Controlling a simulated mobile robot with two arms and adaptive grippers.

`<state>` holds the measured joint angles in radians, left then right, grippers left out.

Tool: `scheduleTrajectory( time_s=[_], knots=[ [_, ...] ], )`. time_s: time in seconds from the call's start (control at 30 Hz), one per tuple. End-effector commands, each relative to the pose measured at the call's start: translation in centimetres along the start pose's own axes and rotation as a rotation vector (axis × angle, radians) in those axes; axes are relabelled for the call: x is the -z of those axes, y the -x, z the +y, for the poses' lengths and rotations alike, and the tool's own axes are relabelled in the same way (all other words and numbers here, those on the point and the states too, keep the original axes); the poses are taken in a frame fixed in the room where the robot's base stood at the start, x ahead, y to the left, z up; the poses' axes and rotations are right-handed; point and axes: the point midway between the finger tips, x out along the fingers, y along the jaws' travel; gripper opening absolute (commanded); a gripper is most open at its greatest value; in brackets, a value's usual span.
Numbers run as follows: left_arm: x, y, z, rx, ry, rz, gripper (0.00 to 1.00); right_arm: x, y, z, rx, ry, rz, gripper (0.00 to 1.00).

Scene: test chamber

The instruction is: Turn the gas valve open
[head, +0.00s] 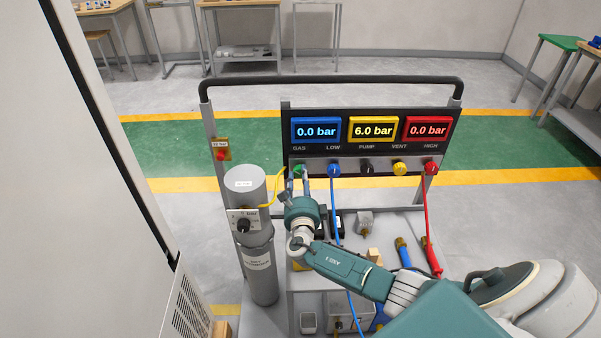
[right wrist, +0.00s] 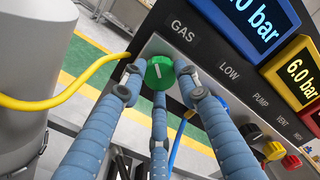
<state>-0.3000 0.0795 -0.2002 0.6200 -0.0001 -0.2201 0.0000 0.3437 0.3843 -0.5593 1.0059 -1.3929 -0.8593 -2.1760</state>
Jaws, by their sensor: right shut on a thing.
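The green gas valve knob (head: 297,168) is on the panel's lower strip, under the GAS label at the left end. In the right wrist view the knob (right wrist: 159,71) shows its face with a white mark that stands nearly upright in the picture. My right gripper (head: 299,178) reaches the knob from the front. In the right wrist view its three blue-grey fingers (right wrist: 159,82) are closed around the knob, left, right and below. The fingers partly hide the knob's rim. My left gripper is not in view.
The blue display (head: 317,130) and red display (head: 428,128) read 0.0 bar; the yellow display (head: 373,130) reads 6.0 bar. A grey cylinder (head: 258,265) with a yellow hose (head: 270,198) stands left of my gripper. A blue hose (head: 332,205) hangs just right of it.

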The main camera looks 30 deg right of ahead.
Motion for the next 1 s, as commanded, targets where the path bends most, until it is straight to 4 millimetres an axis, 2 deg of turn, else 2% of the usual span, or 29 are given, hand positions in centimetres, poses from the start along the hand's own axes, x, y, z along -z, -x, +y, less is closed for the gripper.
scheduleTrajectory(
  time_s=[0.03,0.2,0.6,1.0],
  knots=[
    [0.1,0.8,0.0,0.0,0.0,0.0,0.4,-0.6,-0.2,-0.7,0.005,0.042,-0.006,0.05],
    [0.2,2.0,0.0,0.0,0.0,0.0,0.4,-0.6,-0.2,-0.6,0.005,0.204,-0.006,0.05],
    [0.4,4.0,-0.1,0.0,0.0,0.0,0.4,-0.6,-0.2,-0.3,0.005,0.532,-0.006,0.05],
    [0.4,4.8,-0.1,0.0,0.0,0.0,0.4,-0.6,-0.1,-0.1,0.005,0.69,-0.007,0.05]
  ],
)
